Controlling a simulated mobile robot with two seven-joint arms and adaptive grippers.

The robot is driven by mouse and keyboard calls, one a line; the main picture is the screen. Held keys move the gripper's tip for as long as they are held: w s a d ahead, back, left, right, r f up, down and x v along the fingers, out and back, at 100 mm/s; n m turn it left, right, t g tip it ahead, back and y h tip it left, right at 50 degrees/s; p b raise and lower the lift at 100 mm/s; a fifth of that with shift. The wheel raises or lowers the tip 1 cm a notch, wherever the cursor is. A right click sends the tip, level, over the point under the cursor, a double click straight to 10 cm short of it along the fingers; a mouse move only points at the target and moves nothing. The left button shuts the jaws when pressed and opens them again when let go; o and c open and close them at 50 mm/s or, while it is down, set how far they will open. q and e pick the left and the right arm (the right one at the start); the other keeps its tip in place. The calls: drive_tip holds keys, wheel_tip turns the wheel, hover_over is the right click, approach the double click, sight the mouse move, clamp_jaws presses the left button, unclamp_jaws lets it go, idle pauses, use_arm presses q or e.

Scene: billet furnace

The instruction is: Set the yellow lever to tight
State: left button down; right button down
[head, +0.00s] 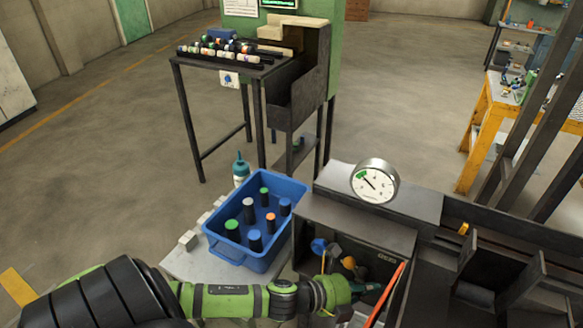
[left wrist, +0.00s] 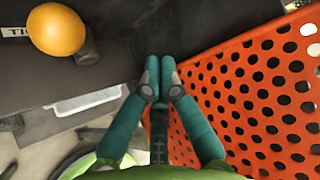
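The yellow lever's round knob (head: 348,262) shows inside the dark machine housing (head: 357,234), below the gauge. In the left wrist view the knob (left wrist: 57,30) is at the upper left on a short dark stem, beside a cut-off label (left wrist: 14,31) reading "TI". My left gripper (head: 366,288) is in the housing opening, to the right of and below the knob. In the left wrist view its teal fingers (left wrist: 159,76) are together with nothing seen between them, apart from the knob. The lever's full travel is hidden. My right gripper is not in view.
An orange perforated panel (left wrist: 255,95) stands close along my left gripper's right side. A blue knob (head: 318,246) is left of the yellow one. A gauge (head: 375,182) sits on top of the housing. A blue crate (head: 227,250) with several capped cylinders stands to the left.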

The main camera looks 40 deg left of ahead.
use_arm(q)
drive_tip(key=b+v, duration=0.2)
drive_tip(key=v, duration=0.5)
drive_tip(key=s+a+f+n+g+y+b, duration=0.1)
drive_tip(key=s+a+f+n+g+y, duration=0.2)
drive_tip(key=f+n, duration=0.55)
drive_tip(key=a+f+n+g+y, duration=0.1)
drive_tip(key=a+f+n+y, duration=0.25)
drive_tip(key=f+n, duration=0.55)
drive_tip(key=s+d+f+n+g+y, duration=0.1)
drive_tip(key=s+f+n+g, duration=0.2)
drive_tip(key=s+f, duration=0.4)
wheel_tip(320, 180, down, 3)
drive_tip(key=shift+s+f+n+b, duration=0.1)
drive_tip(key=shift+s+n+b, duration=0.05)
drive_tip(key=shift+n+b, duration=0.35)
drive_tip(key=shift+d, duration=0.1)
